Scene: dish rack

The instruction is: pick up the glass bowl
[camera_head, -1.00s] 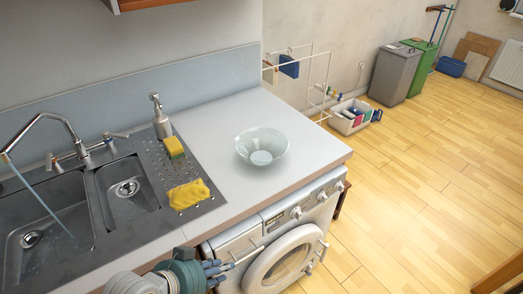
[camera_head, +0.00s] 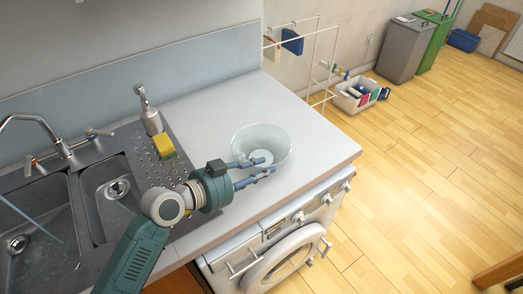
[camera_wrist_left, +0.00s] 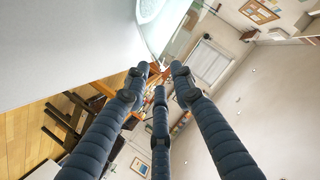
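The clear glass bowl (camera_head: 272,137) stands upright on the grey counter (camera_head: 205,112), near its right end. My left gripper (camera_head: 265,165) reaches in from the left, with its fingers spread apart and nothing between them. In the head view its fingertips overlap the near lower-left side of the bowl; I cannot tell whether they touch it. In the left wrist view, the three dark fingers (camera_wrist_left: 160,82) point away from the camera, and part of the bowl (camera_wrist_left: 152,10) shows at the top edge, off to one side of them. My right gripper is not in view.
A soap dispenser (camera_head: 149,116) and a yellow sponge (camera_head: 163,145) stand beside the metal sink (camera_head: 82,200) on the left. The washing machine (camera_head: 262,262) is below the counter. The counter behind the bowl is clear.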

